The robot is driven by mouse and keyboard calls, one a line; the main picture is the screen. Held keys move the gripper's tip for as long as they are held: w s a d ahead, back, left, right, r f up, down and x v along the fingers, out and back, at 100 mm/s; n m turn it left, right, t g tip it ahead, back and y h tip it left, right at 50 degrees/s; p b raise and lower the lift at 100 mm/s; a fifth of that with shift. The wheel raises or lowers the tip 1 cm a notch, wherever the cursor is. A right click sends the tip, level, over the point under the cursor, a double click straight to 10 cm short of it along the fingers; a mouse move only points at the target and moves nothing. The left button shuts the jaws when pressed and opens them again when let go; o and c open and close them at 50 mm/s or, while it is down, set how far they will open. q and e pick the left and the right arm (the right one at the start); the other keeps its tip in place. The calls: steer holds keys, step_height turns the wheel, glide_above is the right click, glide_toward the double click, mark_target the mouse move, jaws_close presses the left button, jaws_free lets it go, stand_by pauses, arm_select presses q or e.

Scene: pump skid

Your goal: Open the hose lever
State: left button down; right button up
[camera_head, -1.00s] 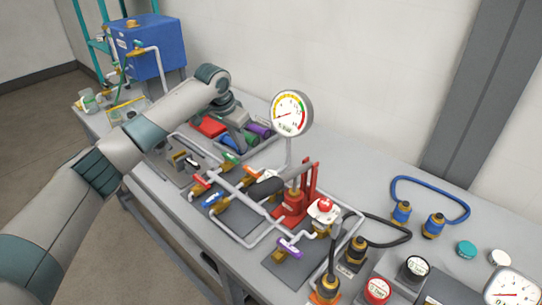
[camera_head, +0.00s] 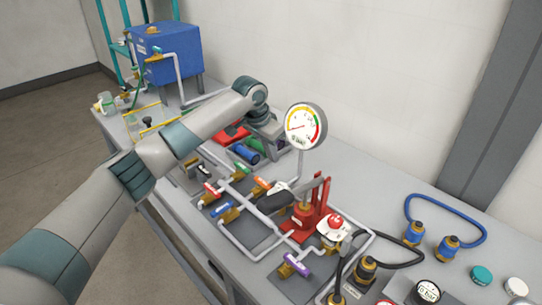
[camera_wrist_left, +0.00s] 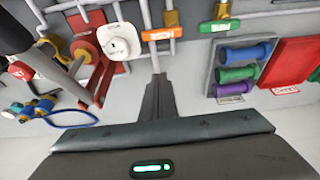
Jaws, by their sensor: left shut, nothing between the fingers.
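The hose lever is the orange handle (camera_head: 263,183) among the coloured valve levers on the skid. In the left wrist view the orange lever (camera_wrist_left: 163,34) carries the word HOSE, upside down, and lies across the top middle. My left gripper (camera_head: 270,136) is near the gauge, behind the levers, and its tips are hard to make out in the head view. In the left wrist view its dark fingers (camera_wrist_left: 157,80) are shut and empty, pointing towards the hose lever. A gap shows between them and the lever; depth is unclear. My right gripper is not in view.
A round gauge (camera_head: 305,126) stands on a post right of my gripper. A red hand pump (camera_head: 305,215) with a dark handle stands close to the orange lever. A green lever (camera_wrist_left: 219,27) is beside it.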

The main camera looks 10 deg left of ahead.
mark_target(263, 185)
arm_select(q)
step_height(263, 185, down, 8)
steer(key=s+p, duration=0.1)
steer(key=p, duration=0.4)
steer(key=shift+a, duration=0.35)
stand_by(0.5)
steer(key=shift+s, duration=0.1)
